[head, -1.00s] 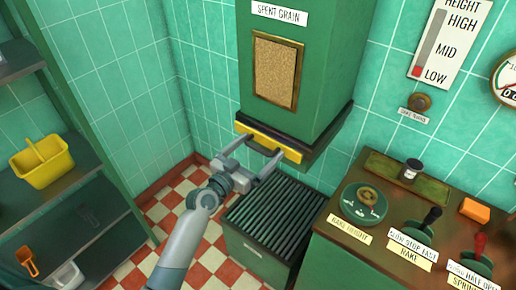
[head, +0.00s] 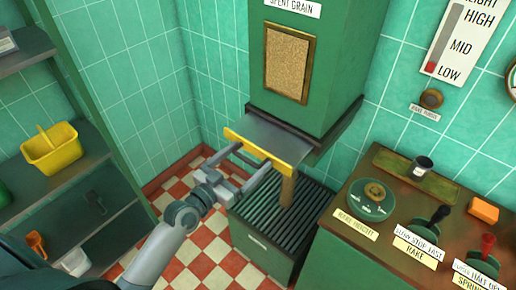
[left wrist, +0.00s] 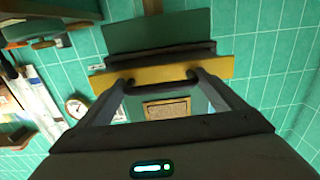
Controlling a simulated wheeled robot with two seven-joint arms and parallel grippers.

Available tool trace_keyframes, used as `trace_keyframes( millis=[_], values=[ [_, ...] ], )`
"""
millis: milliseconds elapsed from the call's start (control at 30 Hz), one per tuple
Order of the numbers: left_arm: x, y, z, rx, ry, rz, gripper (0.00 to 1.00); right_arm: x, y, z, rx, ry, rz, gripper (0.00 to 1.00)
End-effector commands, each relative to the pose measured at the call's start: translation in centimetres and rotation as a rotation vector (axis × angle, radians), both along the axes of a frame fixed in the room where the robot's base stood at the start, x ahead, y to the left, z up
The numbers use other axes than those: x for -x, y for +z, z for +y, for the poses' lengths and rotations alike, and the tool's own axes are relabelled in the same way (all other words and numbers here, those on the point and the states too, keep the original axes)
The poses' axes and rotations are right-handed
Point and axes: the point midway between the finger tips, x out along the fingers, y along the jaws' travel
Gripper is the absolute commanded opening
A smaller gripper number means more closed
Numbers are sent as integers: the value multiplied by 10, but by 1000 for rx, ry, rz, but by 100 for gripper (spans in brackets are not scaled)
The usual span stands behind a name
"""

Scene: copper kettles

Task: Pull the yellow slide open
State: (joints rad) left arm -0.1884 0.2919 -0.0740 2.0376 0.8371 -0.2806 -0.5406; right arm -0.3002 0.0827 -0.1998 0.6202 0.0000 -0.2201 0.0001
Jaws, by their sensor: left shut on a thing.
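The yellow slide (head: 275,153) is the bright front edge of a grey plate (head: 270,133) that sticks out from the bottom of the green spent grain chute (head: 322,85). My left gripper (head: 251,157) is at the front of the slide and shut on it, its two fingers against the yellow edge. In the left wrist view the yellow slide (left wrist: 160,76) crosses between and behind the fingertips (left wrist: 162,82). A brown column, looking like grain, (head: 287,190) hangs below the slide, over the green slatted bin (head: 258,215). My right gripper is not in view.
Shelves with a yellow basket (head: 52,148) stand at the left. Red and white floor tiles (head: 205,240) are clear between them.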

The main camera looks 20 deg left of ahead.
Motion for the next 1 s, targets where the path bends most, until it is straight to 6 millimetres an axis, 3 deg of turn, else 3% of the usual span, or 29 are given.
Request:
trace_keyframes(
  millis=[133, 467, 500, 533, 1000],
  values=[
    [20, -2, 5, -2, -5, 6, 49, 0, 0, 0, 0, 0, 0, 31],
    [22, -1, 5, 3, -6, 4, 49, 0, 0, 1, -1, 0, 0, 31],
    [22, -1, 5, 3, -6, 4, 92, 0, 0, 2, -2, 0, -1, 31],
    [22, -1, 5, 3, -6, 4, 96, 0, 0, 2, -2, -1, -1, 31],
    [27, -1, 9, 1, -2, 1, 96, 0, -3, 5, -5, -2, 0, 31]
  ],
)
